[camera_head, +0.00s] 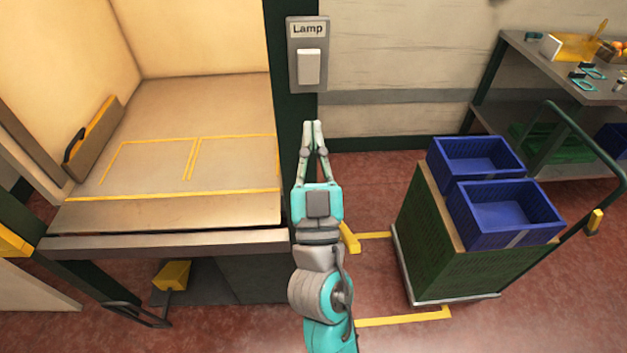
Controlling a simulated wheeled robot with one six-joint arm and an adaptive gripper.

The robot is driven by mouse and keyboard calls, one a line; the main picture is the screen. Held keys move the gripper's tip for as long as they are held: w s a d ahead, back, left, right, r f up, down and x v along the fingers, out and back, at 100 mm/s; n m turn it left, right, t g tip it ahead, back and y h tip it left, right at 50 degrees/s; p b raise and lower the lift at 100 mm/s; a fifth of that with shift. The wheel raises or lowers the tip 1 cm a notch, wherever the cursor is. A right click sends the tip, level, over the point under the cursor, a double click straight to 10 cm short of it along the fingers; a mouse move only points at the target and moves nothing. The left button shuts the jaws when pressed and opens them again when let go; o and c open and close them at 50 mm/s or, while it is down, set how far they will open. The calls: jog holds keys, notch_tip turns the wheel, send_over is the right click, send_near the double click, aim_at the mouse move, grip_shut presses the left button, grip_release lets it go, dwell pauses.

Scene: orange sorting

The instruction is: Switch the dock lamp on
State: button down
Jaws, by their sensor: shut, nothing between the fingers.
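The lamp switch (309,67) is a pale rocker on a grey plate, under a label reading "Lamp" (307,29). It is mounted on a dark green post to the right of the dock opening. My gripper (313,124) is shut and empty, its fingers pointing up in the picture. The fingertips show below the switch plate, apart from it in the picture. I cannot tell how far the tips are from the post in depth. The lamp itself is not in view, and I cannot tell the switch's position for certain.
The dock platform (225,208) with yellow lines lies left of the post. Two blue crates (478,158) (505,213) sit on a green cart (425,235) at the right, inside yellow floor marks. A metal table (520,62) with items stands at the back right.

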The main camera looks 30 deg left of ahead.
jog(key=s+d+f, duration=0.2)
jog(key=s+f, duration=0.1)
jog(key=f, duration=0.2)
jog(key=shift+f, duration=0.3)
jog(key=shift+s+d, duration=0.1)
jog(key=shift+s, duration=0.05)
dwell(0.7)
jog(key=s+d+f+m+g+h, duration=0.1)
jog(key=s+d+f+g+h, duration=0.15)
jog(key=d+f, duration=0.75)
jog(key=s+d+f+g+h, duration=0.1)
jog(key=s+d+f+h, duration=0.25)
jog(key=d+f, duration=0.7)
jog(key=s+d+f+m+g+h, duration=0.1)
jog(key=s+d+m+h, duration=0.2)
jog(key=s+d, duration=0.5)
jog(key=s+d+f+m+g+h, duration=0.1)
jog(key=s+d+h, duration=0.4)
jog(key=s, duration=0.9)
jog(key=d+f+m, duration=0.1)
jog(key=d, duration=0.2)
jog(key=shift+s+d+f+m, duration=0.2)
jog(key=shift+m, duration=0.2)
jog(key=shift+g, duration=0.25)
